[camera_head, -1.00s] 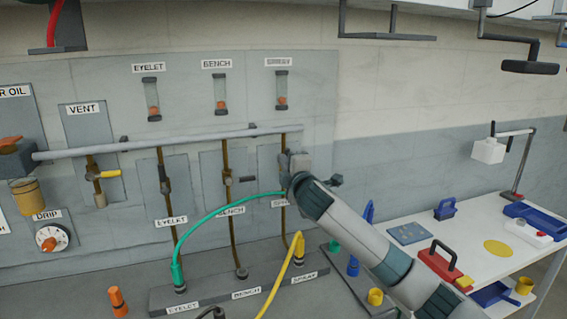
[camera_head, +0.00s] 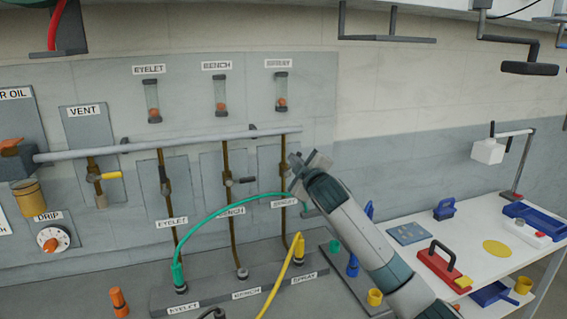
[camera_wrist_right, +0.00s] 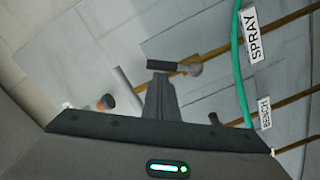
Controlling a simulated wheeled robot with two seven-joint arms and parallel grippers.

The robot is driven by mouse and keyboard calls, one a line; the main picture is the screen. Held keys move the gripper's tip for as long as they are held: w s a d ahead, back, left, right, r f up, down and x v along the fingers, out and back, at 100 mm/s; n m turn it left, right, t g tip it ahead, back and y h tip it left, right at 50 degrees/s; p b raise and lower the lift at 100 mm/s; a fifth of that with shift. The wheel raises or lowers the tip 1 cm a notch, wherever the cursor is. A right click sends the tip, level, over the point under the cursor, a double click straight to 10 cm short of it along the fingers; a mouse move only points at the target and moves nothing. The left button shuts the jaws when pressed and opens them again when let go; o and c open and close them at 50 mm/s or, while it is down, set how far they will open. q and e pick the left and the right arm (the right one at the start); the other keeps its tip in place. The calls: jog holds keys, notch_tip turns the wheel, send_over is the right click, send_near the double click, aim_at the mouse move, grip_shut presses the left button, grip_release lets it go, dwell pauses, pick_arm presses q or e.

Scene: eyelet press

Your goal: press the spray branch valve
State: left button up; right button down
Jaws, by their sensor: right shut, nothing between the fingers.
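The spray branch valve shows in the right wrist view as a rounded body (camera_wrist_right: 190,68) on the brown pipe, with a dark handle (camera_wrist_right: 160,66) just beyond my right fingertips. In the head view the valve is hidden behind my right gripper (camera_head: 297,167). That gripper is shut and empty, and it also shows in the wrist view (camera_wrist_right: 161,84). Its fingertips overlap the handle there; I cannot tell whether they touch. The SPRAY label (camera_head: 283,204) is just below the gripper. My left gripper is not in view.
The bench valve (camera_head: 229,182) and eyelet valve (camera_head: 164,180) are to the left. The grey rail (camera_head: 200,140) runs above. A green hose (camera_head: 215,211) arches to the gripper's area. A yellow hose (camera_head: 285,268) stands below. A white table (camera_head: 455,238) is at right.

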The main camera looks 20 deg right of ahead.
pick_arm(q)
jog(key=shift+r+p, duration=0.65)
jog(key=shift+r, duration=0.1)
pick_arm(e)
jog(key=shift+w+d+f+m+y, duration=0.1)
jog(key=shift+d+f+m, duration=0.6)
jog(key=shift+m, duration=1.15)
jog(key=shift+s+d+f+m+y, duration=0.1)
jog(key=shift+d+f+m, duration=0.55)
jog(key=shift+m, duration=1.25)
jog(key=shift+w+d+f+m+y, duration=0.1)
jog(key=shift+d+f+m, duration=0.6)
jog(key=shift+m, duration=1.15)
jog(key=shift+d+r, duration=0.15)
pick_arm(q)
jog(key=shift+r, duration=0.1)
pick_arm(e)
jog(key=shift+r, duration=0.1)
